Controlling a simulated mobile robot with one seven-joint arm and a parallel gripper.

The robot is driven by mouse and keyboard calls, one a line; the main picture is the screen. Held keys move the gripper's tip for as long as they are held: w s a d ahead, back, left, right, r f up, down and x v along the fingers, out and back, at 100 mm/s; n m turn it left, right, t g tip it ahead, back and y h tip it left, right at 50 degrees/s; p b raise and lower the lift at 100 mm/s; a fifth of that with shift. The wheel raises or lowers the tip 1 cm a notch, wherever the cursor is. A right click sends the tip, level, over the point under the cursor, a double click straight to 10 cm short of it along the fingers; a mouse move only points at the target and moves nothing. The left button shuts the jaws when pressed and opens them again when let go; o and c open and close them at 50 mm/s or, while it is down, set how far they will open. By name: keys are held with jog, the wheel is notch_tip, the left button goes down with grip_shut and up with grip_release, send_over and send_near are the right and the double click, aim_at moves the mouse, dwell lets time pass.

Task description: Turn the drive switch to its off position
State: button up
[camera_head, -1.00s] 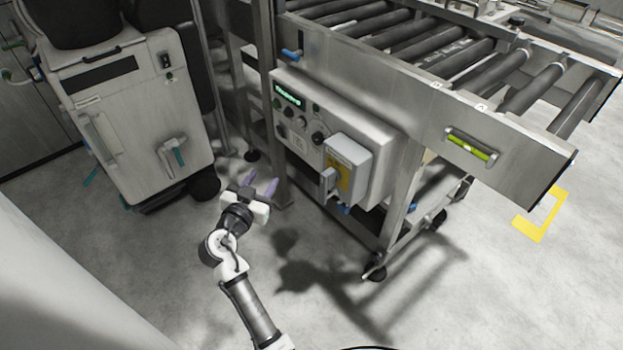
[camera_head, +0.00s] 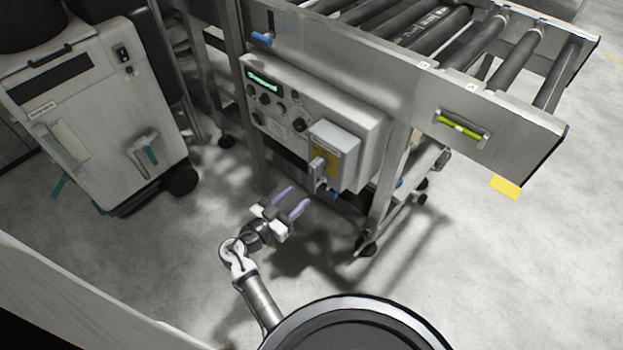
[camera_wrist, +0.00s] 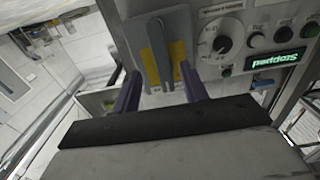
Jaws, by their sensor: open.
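A grey switch box with a yellow plate and a long grey handle (camera_head: 317,175) sits at the lower right of the control panel (camera_head: 300,115). In the wrist view, upside down, this handle (camera_wrist: 160,52) lies along the box between my fingertips. A round black selector knob (camera_head: 299,125) is on the panel beside the box; the wrist view shows it (camera_wrist: 222,43) with small markings. I cannot tell which of these is labelled as the drive switch. My gripper (camera_head: 292,200), with purple fingers, is open and empty, below and in front of the box, apart from it.
The panel display (camera_wrist: 272,58) reads "Stopped", with several buttons near it. A roller conveyor (camera_head: 500,110) stands above the panel on metal legs. A white wheeled machine (camera_head: 95,120) stands at the left. The floor in front is clear.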

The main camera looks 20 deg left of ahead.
aim_at(311, 184)
jog(key=p+x, duration=0.1)
jog(key=x, duration=0.6)
jog(key=shift+w+d+p, duration=0.1)
jog(key=shift+w+p, duration=0.2)
jog(key=shift+w, duration=0.1)
jog(key=shift+c, duration=0.3)
grip_shut()
